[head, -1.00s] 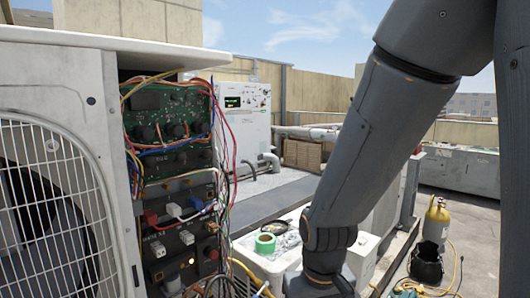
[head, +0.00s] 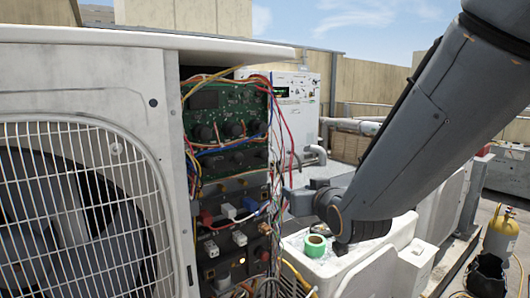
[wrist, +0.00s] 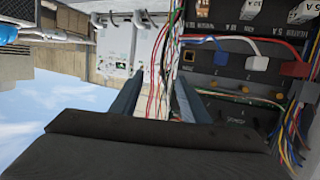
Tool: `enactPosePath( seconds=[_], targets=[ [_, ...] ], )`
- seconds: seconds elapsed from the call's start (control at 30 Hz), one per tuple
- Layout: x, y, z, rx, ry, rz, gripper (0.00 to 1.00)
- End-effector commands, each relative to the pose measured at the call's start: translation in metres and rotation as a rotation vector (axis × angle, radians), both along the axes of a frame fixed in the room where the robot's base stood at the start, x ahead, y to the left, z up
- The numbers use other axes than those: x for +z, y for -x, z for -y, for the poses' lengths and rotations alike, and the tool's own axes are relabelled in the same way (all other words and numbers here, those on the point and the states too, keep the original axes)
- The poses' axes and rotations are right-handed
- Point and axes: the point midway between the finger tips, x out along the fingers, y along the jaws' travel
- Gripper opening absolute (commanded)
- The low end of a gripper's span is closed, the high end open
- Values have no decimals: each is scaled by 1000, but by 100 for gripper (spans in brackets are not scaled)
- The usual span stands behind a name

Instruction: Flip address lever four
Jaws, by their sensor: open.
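The open control panel (head: 228,185) of the near condenser carries a green circuit board (head: 228,115) above dark module rows with coloured plugs. I cannot make out address lever four in either view; the small parts are too fine or hidden. My gripper (wrist: 158,85) is open and empty in the wrist view, its two fingers pointing at the panel's wire side. In the head view my wrist is just right of the panel, with the fingertips partly hidden by wires. The wrist view is upside down and shows a blue plug (wrist: 256,63) and yellow knobs on the dark panel.
Loose red and white wires (wrist: 160,65) hang by the fingers. A white unit (head: 296,110) stands behind. Green tape (head: 315,245) lies on a white casing below my arm. The fan grille (head: 80,210) fills the left.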

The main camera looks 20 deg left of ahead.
Motion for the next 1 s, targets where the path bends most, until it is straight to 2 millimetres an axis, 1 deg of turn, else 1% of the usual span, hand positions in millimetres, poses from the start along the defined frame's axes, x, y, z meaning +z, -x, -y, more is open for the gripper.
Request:
enactPosePath(
  seconds=[0.03,0.1,0.2,0.27,0.43,0.8,1.0],
  targets=[
    [21,3,-22,35,-34,61,41],
    [43,7,-41,67,-77,131,41],
    [63,12,-58,96,-117,193,41],
    [70,13,-63,105,-129,213,41],
    [74,4,-72,109,-136,222,41],
    [73,-36,-98,108,-134,221,41],
    [72,-48,-106,107,-133,220,41]
  ],
)
